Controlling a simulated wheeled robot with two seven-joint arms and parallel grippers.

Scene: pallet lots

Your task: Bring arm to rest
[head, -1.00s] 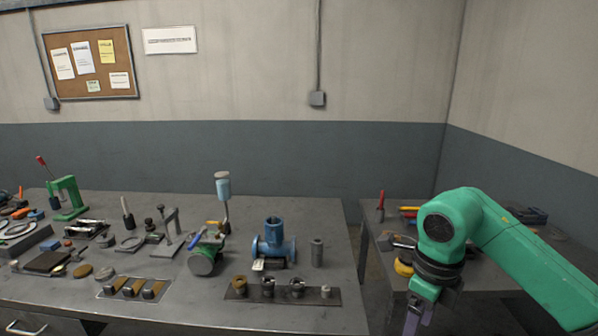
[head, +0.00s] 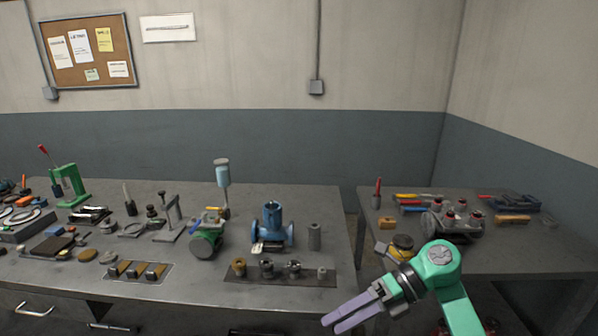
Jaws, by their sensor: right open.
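My right gripper (head: 342,319) is at the lower right of the head view, on the green right arm. Its two pale purple fingers point left and a little down, apart and with nothing between them. It shows in front of the gap between the two tables, near the front right corner of the left table, and appears clear of the objects. My left gripper is not in the head view.
The left workbench (head: 190,290) carries a blue pipe fitting (head: 272,228), a green cylinder part (head: 205,243), a dark strip with several small parts (head: 318,281) and a green press (head: 72,186). The right table (head: 520,262) holds a grey metal assembly (head: 452,222) and tools.

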